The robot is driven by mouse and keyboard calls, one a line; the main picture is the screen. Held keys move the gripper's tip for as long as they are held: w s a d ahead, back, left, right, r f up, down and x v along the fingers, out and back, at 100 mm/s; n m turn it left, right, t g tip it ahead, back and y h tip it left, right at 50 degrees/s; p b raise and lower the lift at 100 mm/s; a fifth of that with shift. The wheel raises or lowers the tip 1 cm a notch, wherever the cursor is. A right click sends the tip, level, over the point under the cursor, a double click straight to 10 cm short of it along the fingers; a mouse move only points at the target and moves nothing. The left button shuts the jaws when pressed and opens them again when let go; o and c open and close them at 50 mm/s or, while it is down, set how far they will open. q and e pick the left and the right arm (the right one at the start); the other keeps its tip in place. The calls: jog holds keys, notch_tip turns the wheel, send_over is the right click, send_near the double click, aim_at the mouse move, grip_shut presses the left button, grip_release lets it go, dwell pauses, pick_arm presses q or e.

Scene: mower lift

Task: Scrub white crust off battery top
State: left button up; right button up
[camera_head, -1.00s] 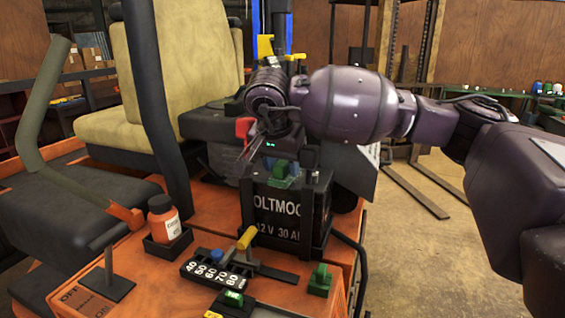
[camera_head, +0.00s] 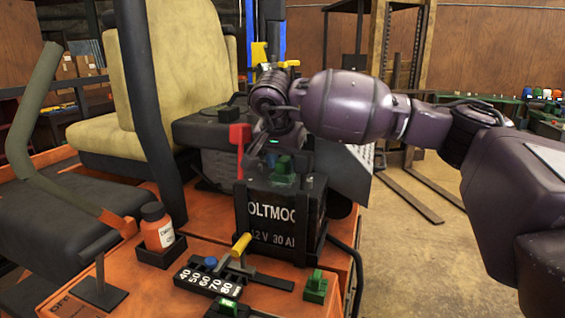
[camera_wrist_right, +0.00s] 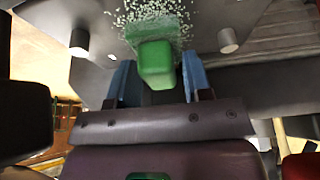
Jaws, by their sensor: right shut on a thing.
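The black battery (camera_head: 280,222), lettered "OLTMOC" and "12 V 30 A", stands upright on the orange mower deck. My right gripper (camera_head: 283,163) is over its top, shut on a green block-shaped tool (camera_head: 284,180). In the right wrist view the green tool (camera_wrist_right: 155,65) sits between my two blue-grey fingers, at the edge of a patch of white crust (camera_wrist_right: 158,18) on the grey battery top (camera_wrist_right: 205,62). Whether the tool's underside touches the top is hidden. Two round posts (camera_wrist_right: 228,40) stand on the top beside the crust. My left gripper is out of view.
A red lever (camera_head: 240,136) rises close left of my right wrist. An orange bottle (camera_head: 157,228) in a black holder, a numbered lever plate (camera_head: 208,278) with a yellow knob, and a green switch (camera_head: 316,287) surround the battery. The yellow seat (camera_head: 180,75) is behind left.

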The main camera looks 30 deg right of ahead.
jog(key=shift+w+d+f, duration=0.15)
jog(key=shift+w+d, duration=0.9)
jog(key=shift+d, duration=0.15)
pick_arm(q)
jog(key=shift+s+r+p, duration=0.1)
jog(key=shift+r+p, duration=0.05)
jog(key=shift+p, duration=0.25)
pick_arm(e)
jog(key=shift+s+a+r, duration=0.2)
jog(key=shift+s+a, duration=1.1)
jog(key=shift+a, duration=0.2)
jog(key=shift+s+a+f, duration=0.15)
jog(key=shift+s+a, duration=1.25)
jog(key=shift+a, duration=0.25)
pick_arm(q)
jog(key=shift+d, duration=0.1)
pick_arm(e)
jog(key=shift+w, duration=0.15)
